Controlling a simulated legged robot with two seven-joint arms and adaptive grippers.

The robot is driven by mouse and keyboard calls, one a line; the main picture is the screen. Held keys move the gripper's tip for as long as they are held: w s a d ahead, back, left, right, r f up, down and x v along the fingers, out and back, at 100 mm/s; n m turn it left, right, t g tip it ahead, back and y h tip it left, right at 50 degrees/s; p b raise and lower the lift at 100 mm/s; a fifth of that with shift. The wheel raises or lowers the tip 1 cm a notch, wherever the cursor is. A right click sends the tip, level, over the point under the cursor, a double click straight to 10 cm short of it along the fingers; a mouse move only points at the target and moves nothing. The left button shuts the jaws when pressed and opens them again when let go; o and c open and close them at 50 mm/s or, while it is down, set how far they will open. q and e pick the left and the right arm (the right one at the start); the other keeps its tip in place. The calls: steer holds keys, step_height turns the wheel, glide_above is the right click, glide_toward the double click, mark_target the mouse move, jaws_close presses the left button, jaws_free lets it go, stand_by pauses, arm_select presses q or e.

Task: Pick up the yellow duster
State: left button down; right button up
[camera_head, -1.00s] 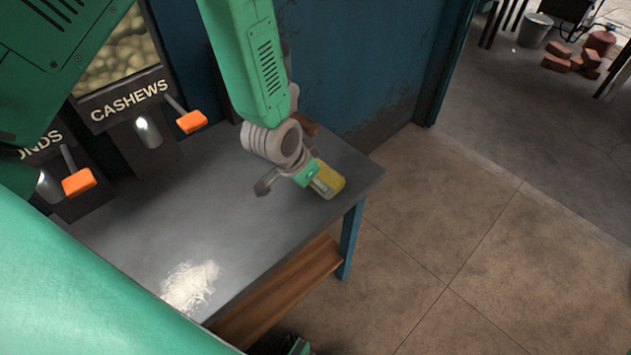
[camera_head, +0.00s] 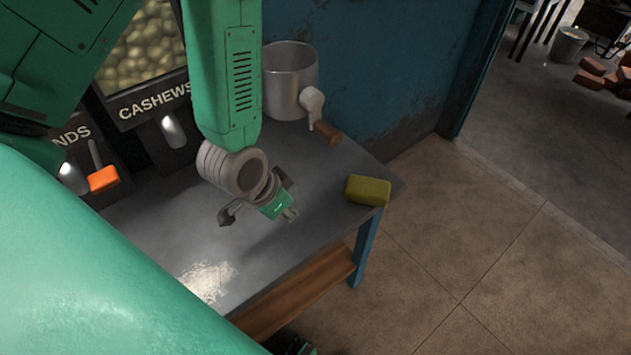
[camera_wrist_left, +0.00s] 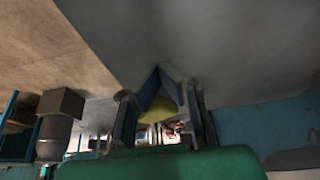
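The yellow duster (camera_head: 368,190) is a small block lying on the grey table's right end, close to its front right corner. My left gripper (camera_head: 257,198) is over the table to the left of the duster, with a clear gap between them. Its dark fingers look spread, and I see nothing held. In the left wrist view, a yellow patch of the duster (camera_wrist_left: 158,110) shows between the two fingers (camera_wrist_left: 160,78), beyond them.
A metal pot (camera_head: 289,75) and a wooden-handled tool (camera_head: 326,132) are at the table's back. The cashew dispenser (camera_head: 150,75) and an orange lever (camera_head: 103,179) are at left. A white patch (camera_head: 207,281) lies near the table's front edge (camera_head: 290,275).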

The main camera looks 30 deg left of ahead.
arm_select(q)
steer(key=s, duration=0.3)
steer(key=shift+a+r, duration=0.15)
steer(key=shift+a, duration=0.15)
steer(key=s+p, duration=0.1)
steer(key=p, duration=0.1)
steer(key=s+a+p, duration=0.1)
steer(key=p, duration=0.1)
steer(key=shift+s+r, duration=0.1)
steer(key=shift+s, duration=0.2)
steer(key=shift+s+a+f+p, duration=0.2)
steer(key=shift+s+a+p, duration=0.2)
steer(key=shift+s+p, duration=0.25)
steer(key=shift+d, duration=0.1)
steer(key=c, duration=2.1)
jaws_free()
steer(key=o, duration=1.4)
steer(key=shift+d, duration=0.1)
steer(key=shift+c, duration=0.2)
steer(key=shift+o, duration=1.4)
